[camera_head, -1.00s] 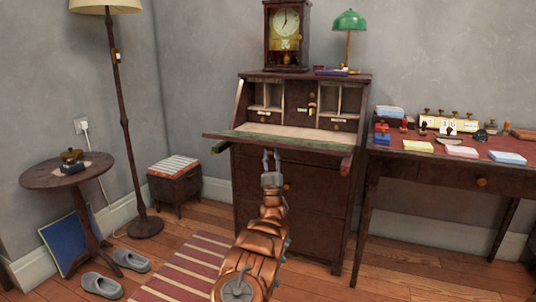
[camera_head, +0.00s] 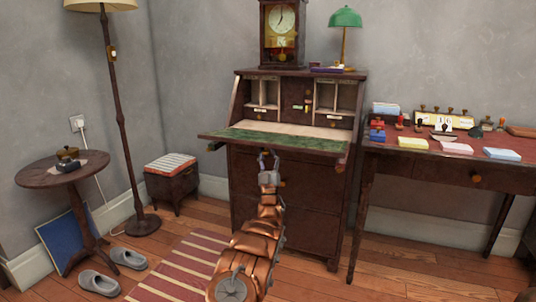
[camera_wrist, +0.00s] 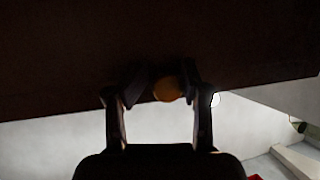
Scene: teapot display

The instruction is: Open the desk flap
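The wooden desk (camera_head: 290,190) stands against the wall with its flap (camera_head: 275,141) swung down to about level. The green inner surface of the flap faces up and the pigeonholes behind it are exposed. My gripper (camera_head: 269,155) is just below the flap's front edge, near its middle. In the wrist view the flap's dark outer face (camera_wrist: 70,60) fills the top. A brass knob (camera_wrist: 167,89) lies between my two fingers (camera_wrist: 163,88), which are spread apart. The knob looks close to the right finger; contact is hard to tell in the dark.
A clock (camera_head: 284,35) and a green lamp (camera_head: 345,25) stand on the desk. A side table (camera_head: 450,165) with stamps and paper pads is at the right. A floor lamp (camera_head: 119,120), round table (camera_head: 35,176), stool (camera_head: 172,185) and slippers (camera_head: 100,281) are at the left.

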